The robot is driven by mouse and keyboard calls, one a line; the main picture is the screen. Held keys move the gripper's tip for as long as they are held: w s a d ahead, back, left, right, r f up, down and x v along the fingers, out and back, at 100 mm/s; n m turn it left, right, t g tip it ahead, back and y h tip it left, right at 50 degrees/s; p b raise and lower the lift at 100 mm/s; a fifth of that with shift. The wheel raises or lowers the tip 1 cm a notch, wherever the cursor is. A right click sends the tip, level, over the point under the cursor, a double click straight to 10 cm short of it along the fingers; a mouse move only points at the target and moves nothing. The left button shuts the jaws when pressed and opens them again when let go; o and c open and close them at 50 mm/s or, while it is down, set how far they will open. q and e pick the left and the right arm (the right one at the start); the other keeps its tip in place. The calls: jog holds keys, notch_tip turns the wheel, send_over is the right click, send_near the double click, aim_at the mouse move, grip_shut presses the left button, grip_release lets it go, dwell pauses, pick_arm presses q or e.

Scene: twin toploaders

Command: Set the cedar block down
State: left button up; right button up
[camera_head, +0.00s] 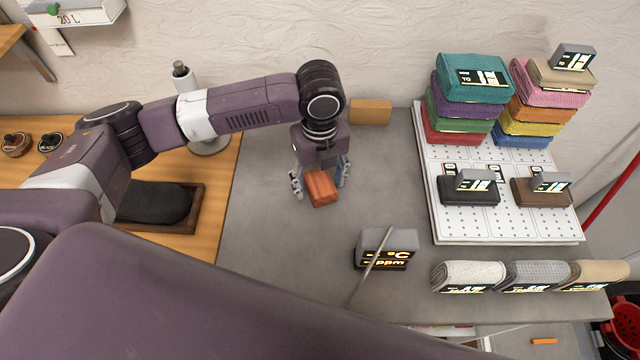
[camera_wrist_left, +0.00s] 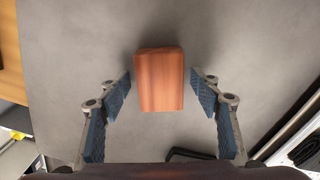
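The cedar block (camera_head: 321,188) is a reddish-brown block over the grey worktop, left of the small display box. It also shows in the left wrist view (camera_wrist_left: 159,80), upper middle. My left gripper (camera_head: 320,182) points down at the block, one finger on each side. In the wrist view the left gripper (camera_wrist_left: 160,95) is open, with a clear gap between each blue pad and the block. The block appears to rest on the worktop, though its underside is hidden. My right gripper is not in view.
A tan block (camera_head: 370,111) lies by the wall. The grey display box (camera_head: 386,248) with a thin rod stands in front. A white perforated board (camera_head: 505,222) with folded cloths is at right; rolled cloths (camera_head: 468,275) lie before it. The worktop (camera_head: 268,205) around the block is clear.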

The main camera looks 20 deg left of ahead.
pick_arm(q)
jog(key=c, duration=1.2)
jog(key=shift+r, duration=0.15)
